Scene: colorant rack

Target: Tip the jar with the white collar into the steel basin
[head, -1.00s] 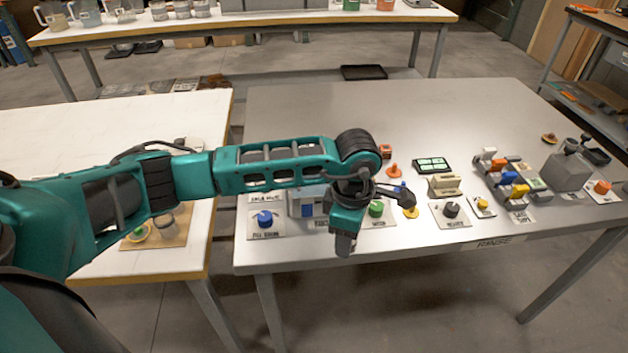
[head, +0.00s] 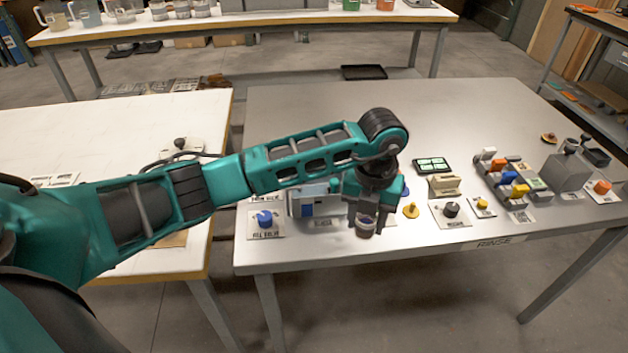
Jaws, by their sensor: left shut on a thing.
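My left gripper (head: 367,224) points down above the front part of the steel-topped table (head: 320,105). It is shut on a small jar (head: 366,229), which shows between and just below the fingers. The jar has a pale band and a dark part; the fingers hide much of it, so I cannot be sure that the band is the white collar. The jar looks close to upright. I cannot make out a steel basin in this view. My right gripper is not in view.
Coloured blocks (head: 513,180) and a grey box (head: 566,172) stand at right. The table's back is clear.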

